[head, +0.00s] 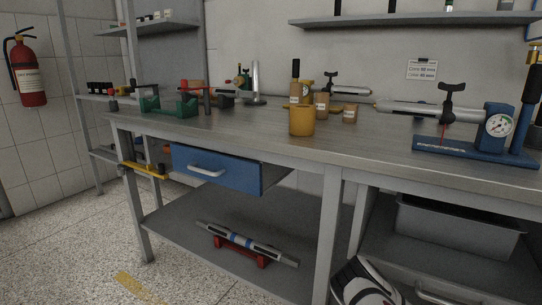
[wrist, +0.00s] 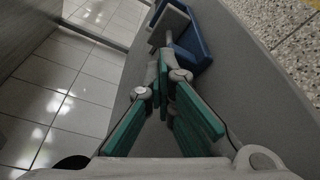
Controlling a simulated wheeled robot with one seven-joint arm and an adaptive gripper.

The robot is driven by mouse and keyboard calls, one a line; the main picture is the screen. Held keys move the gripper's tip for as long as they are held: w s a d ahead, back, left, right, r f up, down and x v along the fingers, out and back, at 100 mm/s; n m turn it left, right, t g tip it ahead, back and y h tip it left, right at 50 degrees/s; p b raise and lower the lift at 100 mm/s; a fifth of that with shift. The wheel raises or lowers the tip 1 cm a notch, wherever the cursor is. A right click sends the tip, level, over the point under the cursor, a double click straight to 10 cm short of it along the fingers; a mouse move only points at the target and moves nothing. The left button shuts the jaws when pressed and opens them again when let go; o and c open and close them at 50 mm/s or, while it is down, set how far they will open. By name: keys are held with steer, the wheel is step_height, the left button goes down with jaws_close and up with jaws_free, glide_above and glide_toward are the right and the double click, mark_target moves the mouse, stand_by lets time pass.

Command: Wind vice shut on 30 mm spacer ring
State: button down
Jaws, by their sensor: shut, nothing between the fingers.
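My gripper (wrist: 165,85) fills the lower middle of the wrist view, with its green-padded fingers shut at the tips and nothing seen between them. A blue part (wrist: 198,42) with a pale grey plate (wrist: 170,24) and a short rod lies just beyond the tips. I cannot tell from this view whether the fingers touch it. In the head view a green two-ended fixture (head: 168,106), possibly the vice, stands at the left of the bench (head: 300,147). I cannot make out a spacer ring with certainty.
A blue drawer (head: 217,170) sticks out under the bench. A yellow cup (head: 302,120) stands near the front edge. A blue gauge stand (head: 460,147) is at the right. A grey bin (head: 460,228) and a red rack (head: 241,252) are below. The floor at front left is open.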

steer(key=shift+s+f, duration=0.2)
steer(key=shift+s, duration=0.05)
steer(key=shift+s+a+f, duration=0.2)
steer(key=shift+s+f, duration=0.35)
steer(key=shift+f, duration=0.25)
steer(key=shift+a+f, duration=0.1)
steer(key=shift+f, duration=0.25)
steer(key=shift+w, duration=0.1)
stand_by(0.4)
steer(key=shift+a, duration=0.1)
steer(key=shift+s+a+r, duration=0.1)
steer(key=shift+s+a, duration=0.05)
steer(key=shift+s, duration=0.1)
steer(key=shift+w+a, duration=0.5)
steer(key=shift+a, duration=0.35)
steer(key=shift+w+a, duration=0.55)
steer(key=shift+a, duration=0.3)
steer(key=shift+w+a, duration=0.5)
steer(key=shift+a, duration=0.35)
steer(key=shift+w, duration=0.1)
